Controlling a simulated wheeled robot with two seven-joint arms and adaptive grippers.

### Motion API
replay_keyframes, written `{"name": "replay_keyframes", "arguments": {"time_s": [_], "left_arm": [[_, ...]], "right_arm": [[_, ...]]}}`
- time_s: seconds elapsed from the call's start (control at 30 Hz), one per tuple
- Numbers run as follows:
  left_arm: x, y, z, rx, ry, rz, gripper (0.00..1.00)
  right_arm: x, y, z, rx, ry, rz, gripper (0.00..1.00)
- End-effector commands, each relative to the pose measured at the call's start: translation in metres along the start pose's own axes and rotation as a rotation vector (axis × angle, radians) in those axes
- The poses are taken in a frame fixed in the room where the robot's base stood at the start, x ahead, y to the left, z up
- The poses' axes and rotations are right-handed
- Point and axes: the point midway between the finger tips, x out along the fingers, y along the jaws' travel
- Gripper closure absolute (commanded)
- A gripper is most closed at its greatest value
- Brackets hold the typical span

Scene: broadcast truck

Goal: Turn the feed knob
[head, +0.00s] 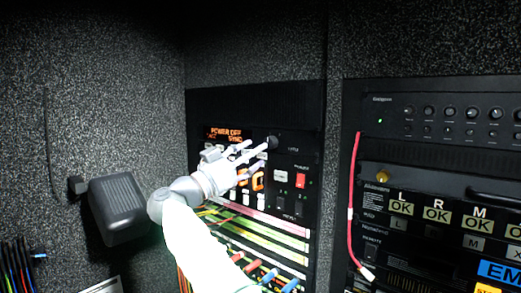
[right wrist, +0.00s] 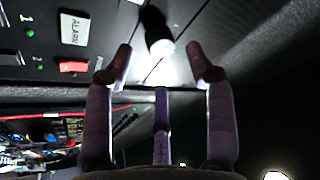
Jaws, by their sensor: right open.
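A dark round knob (head: 272,142) sits on the upper right of the black rack panel with an orange "POWER OFF" display (head: 225,133). Its small label is too blurred to read, so I cannot tell whether it is the feed knob. My right gripper (head: 258,150) is open in front of this panel, its fingertips just left of the knob. In the right wrist view, a dark knob (right wrist: 153,22) with a bright glare at its end shows between and beyond the spread fingertips (right wrist: 163,66). No finger clearly touches it. My left gripper is not in view.
A red switch (head: 300,180) sits below the knob; it also shows in the right wrist view (right wrist: 73,67). Coloured cables (head: 265,228) run below the panel. A red cable (head: 352,200) hangs beside the right rack. A dark box (head: 118,207) is on the left wall.

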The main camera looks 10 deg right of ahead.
Motion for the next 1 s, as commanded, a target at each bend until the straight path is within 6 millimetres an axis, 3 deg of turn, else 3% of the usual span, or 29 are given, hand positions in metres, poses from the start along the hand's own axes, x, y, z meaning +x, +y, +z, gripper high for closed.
{"name": "replay_keyframes", "arguments": {"time_s": [0.2,0.4,0.87,1.0], "left_arm": [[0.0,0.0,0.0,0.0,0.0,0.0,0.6],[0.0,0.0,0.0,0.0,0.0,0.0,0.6],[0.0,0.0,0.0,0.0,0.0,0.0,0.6],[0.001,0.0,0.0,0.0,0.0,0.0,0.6]], "right_arm": [[-0.046,-0.001,0.0,0.0,-0.001,-0.005,0.45],[-0.069,-0.001,0.0,0.001,0.0,-0.004,0.45],[-0.075,0.0,-0.001,0.004,0.0,-0.001,0.44],[-0.068,0.006,-0.008,0.097,-0.011,0.02,0.44]]}}
